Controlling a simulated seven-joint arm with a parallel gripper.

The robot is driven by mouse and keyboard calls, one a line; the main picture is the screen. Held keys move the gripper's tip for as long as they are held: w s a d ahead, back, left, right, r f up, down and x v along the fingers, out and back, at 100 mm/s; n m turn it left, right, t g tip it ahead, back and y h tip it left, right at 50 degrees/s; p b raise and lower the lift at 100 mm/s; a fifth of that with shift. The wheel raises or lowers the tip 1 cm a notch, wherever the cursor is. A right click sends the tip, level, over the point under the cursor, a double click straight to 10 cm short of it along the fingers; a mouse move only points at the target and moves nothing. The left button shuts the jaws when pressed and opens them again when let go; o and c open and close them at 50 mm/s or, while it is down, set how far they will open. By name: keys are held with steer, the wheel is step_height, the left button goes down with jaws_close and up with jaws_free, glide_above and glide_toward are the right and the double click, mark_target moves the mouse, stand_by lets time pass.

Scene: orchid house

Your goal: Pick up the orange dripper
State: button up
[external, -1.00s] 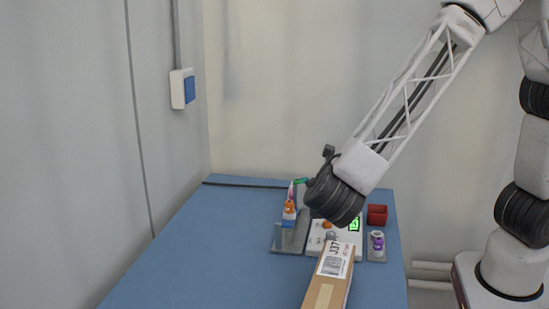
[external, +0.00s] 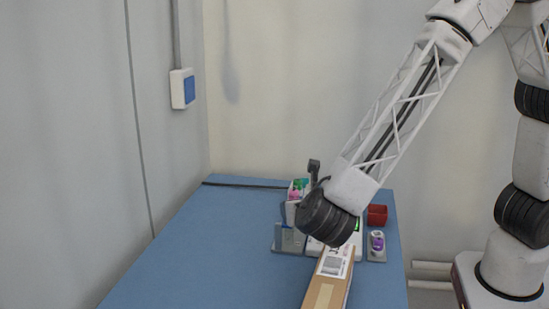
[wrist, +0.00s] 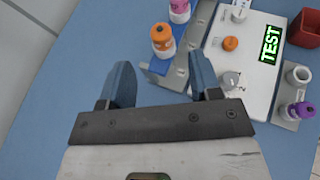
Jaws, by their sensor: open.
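The orange dripper (wrist: 162,44), a small white bottle with an orange cap, stands in a grey and blue rack (wrist: 201,30) in the wrist view. My gripper (wrist: 161,75) is open and empty, its two blue fingers spread apart. In the picture the dripper lies beyond the fingertips, roughly in line with the gap between them, and is not touched. A pink dripper (wrist: 180,8) stands behind it in the same rack. In the external view the rack (external: 289,240) shows beside my wrist, and the orange dripper is hidden.
A purple-topped item (external: 377,240), a red box (external: 377,214) and a cardboard box (external: 328,285) stand nearby. The blue table's left side is clear.

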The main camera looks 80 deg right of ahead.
steer(key=shift+w+d+f, duration=0.15)
steer(key=shift+w+d, duration=0.05)
steer(key=shift+d, duration=0.1)
steer(key=shift+x, duration=2.55)
steer(key=shift+d, duration=0.1)
steer(key=c, duration=1)
steer(key=shift+r, duration=0.25)
